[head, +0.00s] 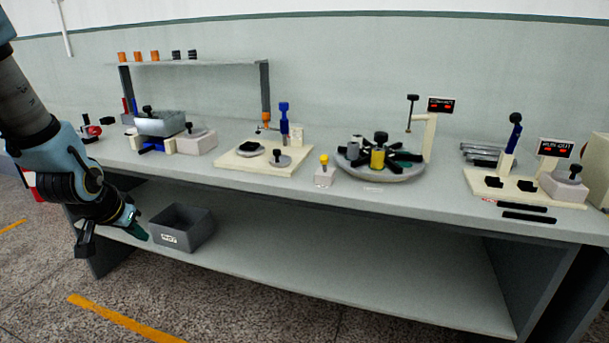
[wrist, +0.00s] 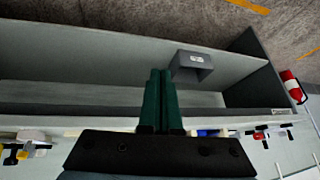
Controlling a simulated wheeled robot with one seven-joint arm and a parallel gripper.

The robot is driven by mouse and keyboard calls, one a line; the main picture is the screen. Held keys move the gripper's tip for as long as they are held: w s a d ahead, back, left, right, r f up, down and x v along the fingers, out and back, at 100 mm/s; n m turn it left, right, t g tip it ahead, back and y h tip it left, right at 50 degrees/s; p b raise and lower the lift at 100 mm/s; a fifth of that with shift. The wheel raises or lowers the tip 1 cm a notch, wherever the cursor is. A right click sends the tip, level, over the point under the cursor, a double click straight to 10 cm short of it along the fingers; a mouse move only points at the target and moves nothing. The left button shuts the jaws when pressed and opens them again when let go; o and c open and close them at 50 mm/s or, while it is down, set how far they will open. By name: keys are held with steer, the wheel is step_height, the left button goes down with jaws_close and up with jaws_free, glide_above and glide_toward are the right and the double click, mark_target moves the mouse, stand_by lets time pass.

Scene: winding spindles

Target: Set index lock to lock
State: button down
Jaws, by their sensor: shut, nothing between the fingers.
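A small white block with a yellow knob (head: 324,172) stands on the bench just left of the round turntable (head: 378,172). It looks like the index lock, but no label on it is readable and I cannot tell its setting. The turntable carries dark radial arms, a yellow cylinder and a black knob. My gripper (head: 141,234) hangs at the left, in front of and below the bench top, far from the turntable. In the wrist view my gripper's green fingers (wrist: 160,72) are together and empty, pointing toward the lower shelf.
A grey bin (head: 182,228) sits on the lower shelf near my gripper. The bench top (head: 440,207) also carries a cream board (head: 255,163) with discs and a post, a press station with a red-lit display (head: 555,148), and a raised rack (head: 200,63). A red extinguisher-like object (wrist: 289,82) stands beyond the bench end.

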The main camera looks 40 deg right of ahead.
mark_target(321, 161)
steer(key=s+d+f+m+h+b, duration=0.1)
steer(key=d+f+m+h+b, duration=0.2)
steer(key=d, duration=0.7)
steer(key=s+d+f+m+h+b, duration=0.1)
steer(key=d+f+m+h, duration=0.3)
steer(key=d, duration=0.6)
steer(key=s+d+r+m+g+h+b, duration=0.2)
steer(key=s+d+r+g+h+b, duration=0.1)
steer(key=s+d+r+h, duration=0.4)
steer(key=d+r+h, duration=0.1)
steer(key=d+h, duration=0.2)
steer(key=h, duration=0.1)
steer(key=shift+s+b, duration=0.35)
steer(key=shift+b, duration=0.05)
steer(key=p+x, duration=0.3)
steer(key=x, duration=1.1)
steer(key=shift+r, duration=0.1)
steer(key=shift+r+p, duration=0.1)
steer(key=shift+p, duration=0.2)
